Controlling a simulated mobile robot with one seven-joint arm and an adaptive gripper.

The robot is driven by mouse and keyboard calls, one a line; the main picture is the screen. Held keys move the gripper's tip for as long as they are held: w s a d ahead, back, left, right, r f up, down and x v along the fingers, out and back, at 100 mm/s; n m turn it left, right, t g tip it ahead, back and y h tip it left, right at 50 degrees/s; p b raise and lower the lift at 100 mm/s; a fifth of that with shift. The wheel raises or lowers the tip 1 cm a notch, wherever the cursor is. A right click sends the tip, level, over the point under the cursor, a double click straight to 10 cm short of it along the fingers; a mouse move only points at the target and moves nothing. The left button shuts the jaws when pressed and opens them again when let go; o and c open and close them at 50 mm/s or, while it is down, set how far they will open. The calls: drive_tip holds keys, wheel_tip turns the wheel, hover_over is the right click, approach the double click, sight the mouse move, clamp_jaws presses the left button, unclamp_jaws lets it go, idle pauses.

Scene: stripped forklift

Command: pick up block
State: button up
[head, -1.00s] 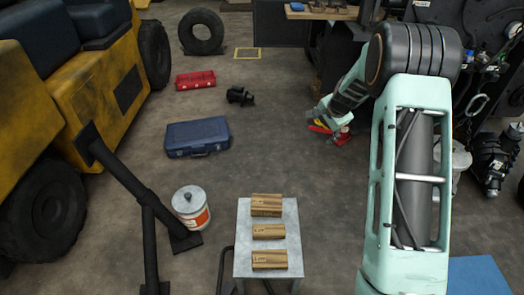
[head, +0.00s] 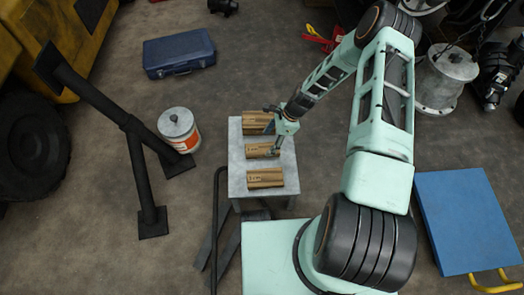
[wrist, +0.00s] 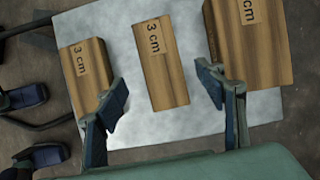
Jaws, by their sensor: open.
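Three wooden blocks labelled "3 cm" lie in a row on a small light-grey table (head: 236,180). The middle block (head: 262,150) lies between the near block (head: 266,179) and the far block (head: 256,122). In the wrist view, the middle block (wrist: 160,62) shows between and beyond the two fingertips, with the left block (wrist: 86,72) and the larger right block (wrist: 250,42) to either side. My gripper (head: 274,134) is open and empty over the table's right part; it also shows in the wrist view (wrist: 163,96). The fingers cover parts of the outer blocks there.
A white can with an orange label (head: 178,130) stands left of the table. A black tube frame (head: 130,130) stands farther left. A blue toolbox (head: 180,52) lies behind, and a blue platform (head: 468,215) is at right.

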sight(263, 148)
drive_tip(key=b+x, duration=0.2)
drive_tip(key=x, duration=0.4)
drive_tip(key=shift+w+d, duration=0.1)
drive_tip(key=shift+c, duration=0.5)
drive_tip(key=c, duration=1.2)
